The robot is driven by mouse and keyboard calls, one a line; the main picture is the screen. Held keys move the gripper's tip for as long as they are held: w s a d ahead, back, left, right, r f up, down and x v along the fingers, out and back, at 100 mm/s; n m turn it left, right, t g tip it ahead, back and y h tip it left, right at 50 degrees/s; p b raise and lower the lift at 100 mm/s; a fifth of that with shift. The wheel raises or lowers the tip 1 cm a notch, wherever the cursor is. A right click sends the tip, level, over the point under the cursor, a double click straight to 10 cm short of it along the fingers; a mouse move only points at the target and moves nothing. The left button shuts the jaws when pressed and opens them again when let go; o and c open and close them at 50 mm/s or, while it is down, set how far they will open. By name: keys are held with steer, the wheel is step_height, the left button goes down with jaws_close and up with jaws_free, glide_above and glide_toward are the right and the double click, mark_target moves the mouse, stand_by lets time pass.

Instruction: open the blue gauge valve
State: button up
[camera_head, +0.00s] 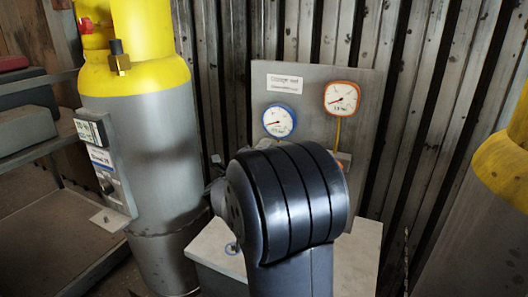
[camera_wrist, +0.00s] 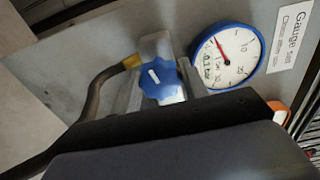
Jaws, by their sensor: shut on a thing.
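The blue gauge valve (camera_wrist: 160,84) is a scalloped blue knob with a white mark in the wrist view, beside the blue-rimmed gauge (camera_wrist: 226,57). My gripper (camera_wrist: 160,92) is shut on the knob, with grey fingers on both sides of it. The fingers are partly hidden by the dark wrist body. In the head view the blue gauge (camera_head: 279,121) shows on the grey panel (camera_head: 300,85), while my dark arm hides the valve and my gripper below it. The gauge has a red needle.
An orange-rimmed gauge (camera_head: 342,98) with a yellow pipe is right of the blue gauge. A bent pipe (camera_wrist: 95,98) runs left from the valve. A grey-yellow cylinder (camera_head: 150,140) stands left, another (camera_head: 490,190) right. Shelves (camera_head: 65,235) are at far left.

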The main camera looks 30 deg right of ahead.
steer(key=shift+n, duration=0.6)
steer(key=o, duration=1)
steer(key=shift+c, duration=0.2)
steer(key=v, duration=1.1)
steer(key=shift+d, duration=0.1)
steer(key=x, duration=1.1)
